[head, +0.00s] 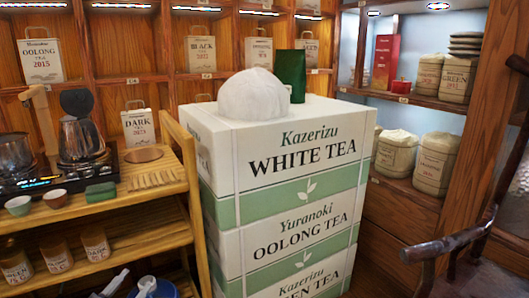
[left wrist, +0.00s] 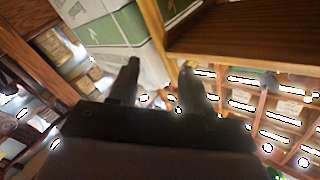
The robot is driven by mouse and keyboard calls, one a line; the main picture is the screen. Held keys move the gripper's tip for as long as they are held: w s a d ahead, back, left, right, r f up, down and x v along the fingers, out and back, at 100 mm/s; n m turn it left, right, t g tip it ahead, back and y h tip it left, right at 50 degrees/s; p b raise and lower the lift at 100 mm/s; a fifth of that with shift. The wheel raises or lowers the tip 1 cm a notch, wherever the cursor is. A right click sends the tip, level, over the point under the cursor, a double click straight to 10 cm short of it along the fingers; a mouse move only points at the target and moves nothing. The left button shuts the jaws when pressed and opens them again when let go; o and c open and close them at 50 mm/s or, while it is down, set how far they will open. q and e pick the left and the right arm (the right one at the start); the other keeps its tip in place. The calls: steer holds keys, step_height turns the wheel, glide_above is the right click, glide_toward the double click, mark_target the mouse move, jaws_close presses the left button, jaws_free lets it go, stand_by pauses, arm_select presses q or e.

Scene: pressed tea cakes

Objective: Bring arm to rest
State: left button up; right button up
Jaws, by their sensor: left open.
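In the left wrist view, my left gripper (left wrist: 158,80) has its two dark fingers apart, with nothing between them. The view is tilted, and the stacked tea cartons (left wrist: 112,28) and a wooden shelf edge (left wrist: 158,30) show beyond the fingertips. I cannot tell how far the fingers are from them. In the head view, the fingers of my left gripper do not show clearly. My right gripper is in neither view.
Stacked cartons (head: 300,182) stand in the middle, with a white rounded bundle (head: 253,95) and a green pouch (head: 291,75) on top. A wooden rack (head: 150,205) with kettles and cups stands left. A wooden chair (head: 450,245) stands right. Shelves line the walls.

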arm_select(q)
steer(key=s+d+f+n+g, duration=0.35)
steer(key=s+d+f, duration=0.3)
steer(key=s, duration=0.35)
steer(key=s+d+f+n+g, duration=0.2)
steer(key=s+d+f+g, duration=0.2)
steer(key=s+d+f, duration=0.45)
steer(key=s+a+r+p, duration=0.1)
steer(key=a+r+p, duration=0.2)
steer(key=r+p, duration=0.6)
steer(key=s+a+r+y+p, duration=0.1)
steer(key=s+a+r+p, duration=0.1)
steer(key=r+p, duration=0.6)
steer(key=a+p, duration=0.1)
steer(key=p, duration=0.5)
steer(key=shift+a+r+n, duration=0.2)
steer(key=shift+r+n, duration=0.15)
steer(key=shift+r, duration=0.05)
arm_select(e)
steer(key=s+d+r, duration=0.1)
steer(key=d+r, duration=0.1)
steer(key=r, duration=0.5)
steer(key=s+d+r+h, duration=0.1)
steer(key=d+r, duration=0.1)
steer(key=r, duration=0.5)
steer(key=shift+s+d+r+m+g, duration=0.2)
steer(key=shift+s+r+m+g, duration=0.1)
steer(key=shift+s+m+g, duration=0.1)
arm_select(q)
steer(key=shift+s+f, duration=0.1)
